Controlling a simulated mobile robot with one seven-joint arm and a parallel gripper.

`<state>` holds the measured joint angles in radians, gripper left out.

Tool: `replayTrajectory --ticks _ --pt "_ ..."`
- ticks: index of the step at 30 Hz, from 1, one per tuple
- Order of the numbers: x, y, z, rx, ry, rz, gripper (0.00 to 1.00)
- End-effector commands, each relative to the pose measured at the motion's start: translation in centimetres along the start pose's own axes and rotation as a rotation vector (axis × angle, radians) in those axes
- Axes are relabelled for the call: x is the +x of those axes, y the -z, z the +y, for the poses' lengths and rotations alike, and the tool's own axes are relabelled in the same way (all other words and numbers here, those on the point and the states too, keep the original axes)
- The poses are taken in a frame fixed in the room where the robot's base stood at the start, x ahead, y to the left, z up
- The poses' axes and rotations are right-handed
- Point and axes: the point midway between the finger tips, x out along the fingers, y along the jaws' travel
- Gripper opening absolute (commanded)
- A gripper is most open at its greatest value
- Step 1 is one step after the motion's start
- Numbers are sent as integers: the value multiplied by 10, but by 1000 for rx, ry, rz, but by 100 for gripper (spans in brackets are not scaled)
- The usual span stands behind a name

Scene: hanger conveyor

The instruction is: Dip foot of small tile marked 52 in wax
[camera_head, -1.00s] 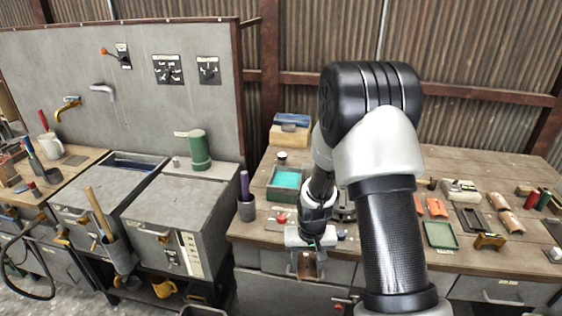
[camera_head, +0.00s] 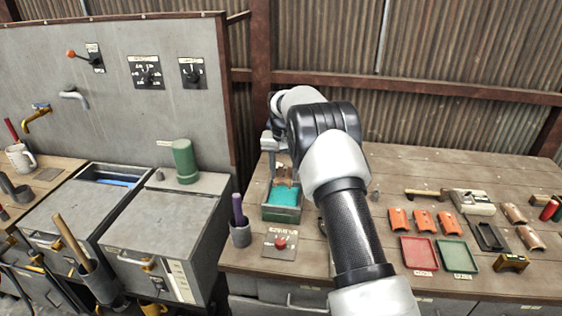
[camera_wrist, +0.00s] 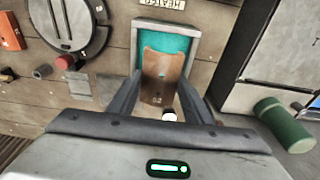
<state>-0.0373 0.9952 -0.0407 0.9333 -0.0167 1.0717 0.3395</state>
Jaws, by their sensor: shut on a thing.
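My gripper (camera_wrist: 170,98) is shut on a brown curved tile (camera_wrist: 162,76) in the wrist view. The tile bears a small mark near the jaws that looks like 52, though it is blurred. The tile's far end overlaps the teal wax in a grey tray (camera_wrist: 138,62). In the head view, the tile (camera_head: 285,171) hangs from my gripper (camera_head: 282,160) above or at the back of the wax tray (camera_head: 283,215). I cannot tell whether its lower end touches the teal wax.
A purple-handled tool in a grey cup (camera_head: 240,234) and a red button panel (camera_head: 279,244) stand near the tray. Orange tiles (camera_head: 424,221), a red tray (camera_head: 419,253) and a green tray (camera_head: 457,255) lie at the right. A green cylinder (camera_head: 185,161) stands at the left.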

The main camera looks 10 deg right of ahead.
Motion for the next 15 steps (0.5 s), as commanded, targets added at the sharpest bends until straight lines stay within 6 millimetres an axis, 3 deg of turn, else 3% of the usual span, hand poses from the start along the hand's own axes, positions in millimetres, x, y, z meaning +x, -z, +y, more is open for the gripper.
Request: replayTrajectory --ticks 8,15 --pt "6 -1 0 -1 0 1 21" --pt "24 -4 0 -1 0 0 21"
